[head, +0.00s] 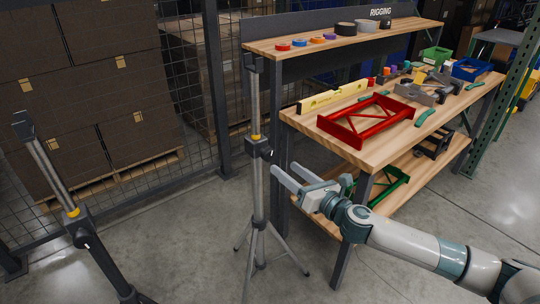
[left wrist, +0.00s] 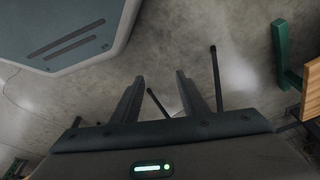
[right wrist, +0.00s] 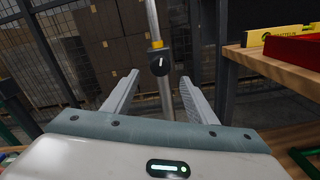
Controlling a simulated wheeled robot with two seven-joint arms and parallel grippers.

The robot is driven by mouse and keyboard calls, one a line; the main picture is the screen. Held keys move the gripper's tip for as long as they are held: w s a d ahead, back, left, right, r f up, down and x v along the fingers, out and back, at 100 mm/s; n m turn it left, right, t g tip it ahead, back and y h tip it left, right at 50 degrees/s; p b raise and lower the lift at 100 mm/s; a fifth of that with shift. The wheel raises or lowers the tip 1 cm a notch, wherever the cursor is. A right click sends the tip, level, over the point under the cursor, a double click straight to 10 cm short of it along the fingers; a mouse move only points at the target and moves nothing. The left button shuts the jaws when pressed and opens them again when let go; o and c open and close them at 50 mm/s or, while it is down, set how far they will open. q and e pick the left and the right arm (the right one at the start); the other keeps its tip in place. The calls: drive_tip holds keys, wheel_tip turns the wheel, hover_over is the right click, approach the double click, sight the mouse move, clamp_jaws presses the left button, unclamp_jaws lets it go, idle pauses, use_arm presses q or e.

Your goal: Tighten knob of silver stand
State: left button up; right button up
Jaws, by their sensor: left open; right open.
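The silver stand (head: 257,190) is upright on a tripod left of the workbench, with a yellow ring and a black collar. Its black knob (head: 266,154) is on the collar. In the right wrist view the knob (right wrist: 159,63) faces me with a white mark, between and beyond the fingertips. My right gripper (head: 283,169) is open and empty, just short of the knob, with no contact visible. A second stand (head: 84,229), with a black lower tube, is at the left. My left gripper (left wrist: 158,82) is open and empty above the floor, outside the head view.
The wooden workbench (head: 365,150) is right of the silver stand, holding a red frame (head: 364,122) and a yellow level (head: 333,95). A wire fence (head: 120,197) and stacked brown boxes (head: 105,95) are behind. Concrete floor lies open between the two stands.

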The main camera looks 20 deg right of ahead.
sight(271, 157)
drive_tip(key=x, duration=0.9)
drive_tip(key=shift+f, duration=0.1)
use_arm(q)
wheel_tip(271, 157, down, 2)
drive_tip(key=shift+s+a+f, duration=0.1)
drive_tip(key=shift+s, duration=0.05)
use_arm(e)
drive_tip(key=shift+c, duration=0.7)
use_arm(q)
drive_tip(key=shift+w+r, duration=0.2)
drive_tip(key=shift+r, duration=0.05)
use_arm(e)
drive_tip(key=c, duration=0.9)
